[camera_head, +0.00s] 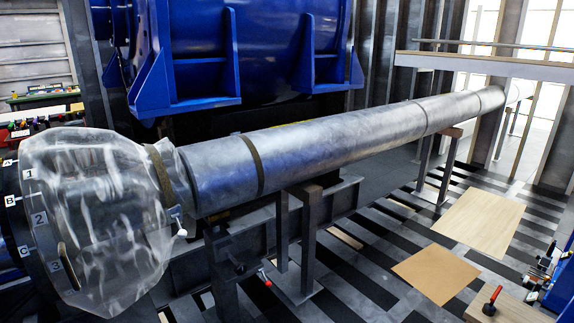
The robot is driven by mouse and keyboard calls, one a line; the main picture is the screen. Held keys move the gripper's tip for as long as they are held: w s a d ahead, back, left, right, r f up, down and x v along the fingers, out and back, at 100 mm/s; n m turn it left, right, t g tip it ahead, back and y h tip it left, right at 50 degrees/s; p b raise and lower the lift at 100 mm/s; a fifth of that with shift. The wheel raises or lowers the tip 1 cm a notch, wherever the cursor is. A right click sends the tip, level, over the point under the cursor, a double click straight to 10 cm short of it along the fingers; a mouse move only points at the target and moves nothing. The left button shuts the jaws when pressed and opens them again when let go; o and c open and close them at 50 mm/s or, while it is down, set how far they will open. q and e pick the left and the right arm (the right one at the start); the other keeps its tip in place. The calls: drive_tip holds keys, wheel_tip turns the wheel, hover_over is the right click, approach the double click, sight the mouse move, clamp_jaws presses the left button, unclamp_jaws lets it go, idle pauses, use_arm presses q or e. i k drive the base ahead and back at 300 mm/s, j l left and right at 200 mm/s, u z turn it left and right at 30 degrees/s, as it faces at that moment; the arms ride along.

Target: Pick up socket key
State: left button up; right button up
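I cannot make out a socket key for certain. A small dark tool with a red handle (493,299) stands on a wooden surface (515,312) at the lower right. Several small tools (540,272) with coloured parts sit near the right edge, too small to tell apart. More small items (40,118) lie on a bench at the far left, also too small to identify. Neither of my grippers shows in the head view.
A long grey metal shaft (330,145) crosses the view on stands (300,240). Clear plastic sheeting (95,215) wraps its left end beside a labelled flange (40,225). A large blue motor housing (240,50) stands behind. Flat boards (437,272) lie on the striped floor.

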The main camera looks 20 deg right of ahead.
sight(489, 310)
drive_tip(key=i+l+z, duration=0.2)
drive_tip(key=i+z, duration=0.2)
drive_tip(key=i+l+z, duration=0.1)
drive_tip(key=i+z, duration=0.6)
drive_tip(key=z, duration=0.15)
drive_tip(key=i+j+z, duration=0.15)
drive_tip(key=i+z, duration=0.25)
drive_tip(key=i+j+z, duration=0.25)
drive_tip(key=z, duration=0.15)
drive_tip(key=i+j+z, duration=0.15)
drive_tip(key=i+z, duration=0.25)
drive_tip(key=i+j+z, duration=0.25)
drive_tip(key=i+z, duration=0.2)
